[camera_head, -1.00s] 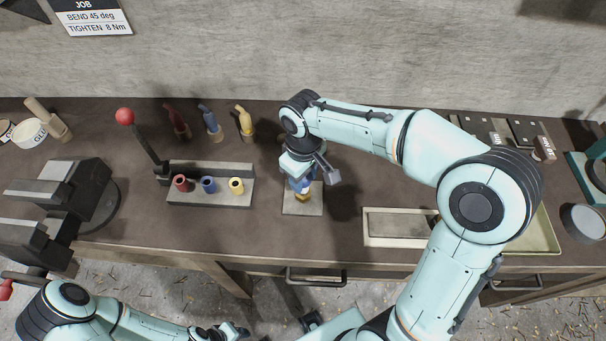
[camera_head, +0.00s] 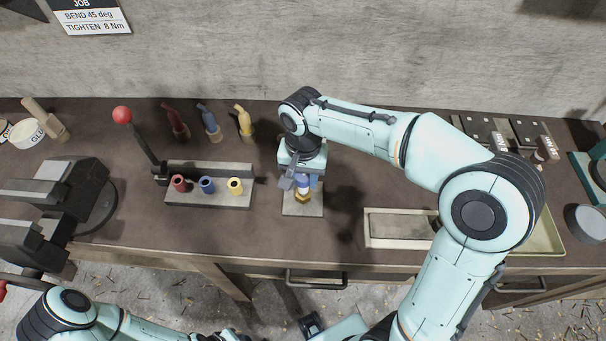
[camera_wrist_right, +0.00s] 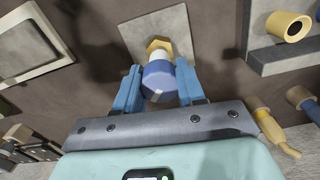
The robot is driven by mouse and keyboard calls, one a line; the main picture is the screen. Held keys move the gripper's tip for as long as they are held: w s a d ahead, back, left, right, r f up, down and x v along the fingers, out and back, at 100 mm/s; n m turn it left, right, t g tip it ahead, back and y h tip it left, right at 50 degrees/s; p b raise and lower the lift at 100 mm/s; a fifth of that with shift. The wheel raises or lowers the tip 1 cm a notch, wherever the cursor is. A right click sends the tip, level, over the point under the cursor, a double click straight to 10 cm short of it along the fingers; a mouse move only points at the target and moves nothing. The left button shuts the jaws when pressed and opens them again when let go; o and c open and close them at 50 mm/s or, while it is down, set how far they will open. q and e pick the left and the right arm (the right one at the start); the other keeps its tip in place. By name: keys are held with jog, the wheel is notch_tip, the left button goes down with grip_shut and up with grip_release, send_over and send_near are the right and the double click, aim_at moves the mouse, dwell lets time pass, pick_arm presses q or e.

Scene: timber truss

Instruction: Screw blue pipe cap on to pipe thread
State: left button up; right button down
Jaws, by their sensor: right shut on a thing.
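My right gripper (camera_head: 302,182) points down over a square plate (camera_head: 303,208) on the bench. It also shows in the right wrist view (camera_wrist_right: 158,88), with its two blue fingers shut on the blue pipe cap (camera_wrist_right: 158,78), one on each side. A brass hex fitting (camera_wrist_right: 158,45) stands on the plate beyond the cap. A pale pipe section (camera_wrist_right: 183,62) shows between cap and fitting. The cap is in line with the pipe and appears to be at its end; how far the thread is inside is hidden.
A rack (camera_head: 210,198) with red, blue and yellow sockets stands left of the plate. Behind it are red, blue and yellow-handled tools (camera_head: 244,120). A red-knobbed lever (camera_head: 122,115) rises at the rack's left. A shallow tray (camera_head: 400,228) lies right of the plate.

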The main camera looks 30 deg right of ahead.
aim_at(303, 175)
jog(key=shift+m, duration=0.5)
jog(key=c, duration=1.1)
grip_release()
jog(key=shift+m, duration=0.6)
jog(key=o, duration=0.5)
pick_arm(q)
jog(key=shift+s+f, duration=0.1)
pick_arm(e)
jog(key=shift+r, duration=0.1)
pick_arm(q)
jog(key=w+r+p, duration=0.2)
jog(key=r, duration=0.1)
pick_arm(e)
notch_tip(303, 175, up, 13)
jog(key=shift+r, duration=0.1)
pick_arm(q)
jog(key=shift+s+f, duration=0.1)
